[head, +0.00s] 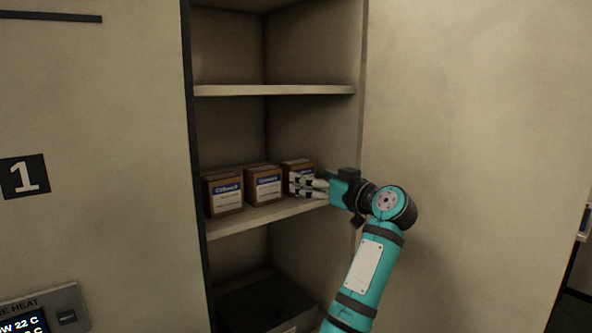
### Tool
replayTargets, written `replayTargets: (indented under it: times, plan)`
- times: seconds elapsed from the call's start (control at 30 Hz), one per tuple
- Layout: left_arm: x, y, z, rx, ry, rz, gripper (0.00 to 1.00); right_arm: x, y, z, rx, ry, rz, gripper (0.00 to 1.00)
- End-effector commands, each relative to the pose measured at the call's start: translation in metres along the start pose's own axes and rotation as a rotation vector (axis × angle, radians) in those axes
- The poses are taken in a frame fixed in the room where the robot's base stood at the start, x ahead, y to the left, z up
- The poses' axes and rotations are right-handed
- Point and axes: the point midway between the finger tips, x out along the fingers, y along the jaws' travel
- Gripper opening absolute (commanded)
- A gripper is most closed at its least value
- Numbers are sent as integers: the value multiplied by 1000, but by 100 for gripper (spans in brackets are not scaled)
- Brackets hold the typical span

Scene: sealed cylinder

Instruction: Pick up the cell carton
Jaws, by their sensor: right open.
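Three small brown cartons with white and blue labels stand in a row on the middle shelf: a left carton (223,192), a middle carton (263,184) and a right carton (297,168). My right gripper (299,186) is open at the front of the right carton, its pale fingers pointing left and covering the carton's lower front. I cannot tell whether the fingers touch it. The label texts are too small to read surely. My left gripper is not in view.
The cartons stand on the middle shelf (260,216) of a wall recess, with an empty shelf (275,90) above. A dark box (265,300) sits below. A wall panel flanks the right side. A control panel (42,310) is at lower left.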

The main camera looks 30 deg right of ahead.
Motion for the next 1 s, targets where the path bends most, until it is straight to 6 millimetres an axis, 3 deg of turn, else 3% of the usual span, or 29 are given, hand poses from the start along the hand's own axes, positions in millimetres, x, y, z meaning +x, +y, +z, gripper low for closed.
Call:
replayTargets:
  times: [0.27, 0.47, 0.6, 0.87, 1.0]
  plan:
    - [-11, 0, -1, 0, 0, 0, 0, 23, 1, -1, 2, -1, 1, 83]
    - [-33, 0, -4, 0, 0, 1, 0, 52, 1, -1, 6, -1, -3, 83]
    - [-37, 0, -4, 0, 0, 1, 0, 68, 3, 2, 2, -1, 0, 83]
    - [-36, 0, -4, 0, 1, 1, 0, 72, 3, 5, 1, 0, 2, 83]
    - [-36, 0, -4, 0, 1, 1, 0, 71, 3, 5, 1, -1, 2, 68]
